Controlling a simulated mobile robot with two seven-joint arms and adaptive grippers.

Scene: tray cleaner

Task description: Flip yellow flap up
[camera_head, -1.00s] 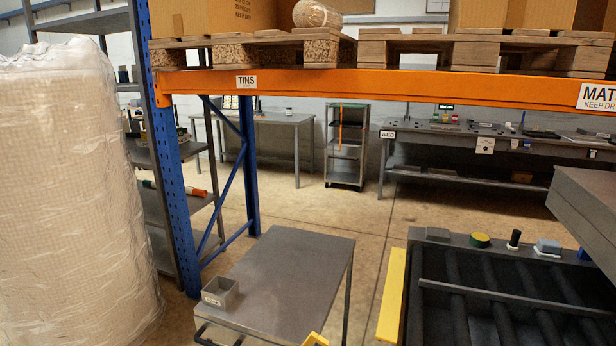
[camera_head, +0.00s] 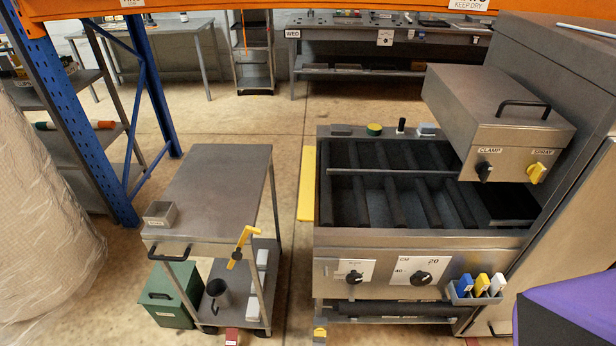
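The yellow flap (camera_head: 307,184) is a narrow yellow strip along the left side of the grey tray-cleaning machine (camera_head: 420,241). It lies beside the machine's open top with dark rollers, facing the gap towards the cart. I cannot tell its exact tilt or how it is hinged. Neither of my grippers shows in this view.
A grey cart (camera_head: 213,180) stands left of the machine, with a small grey bin (camera_head: 160,214) and a yellow lever (camera_head: 244,241). A grey hood (camera_head: 500,110) overhangs the machine's right part. Floor shows between cart and machine.

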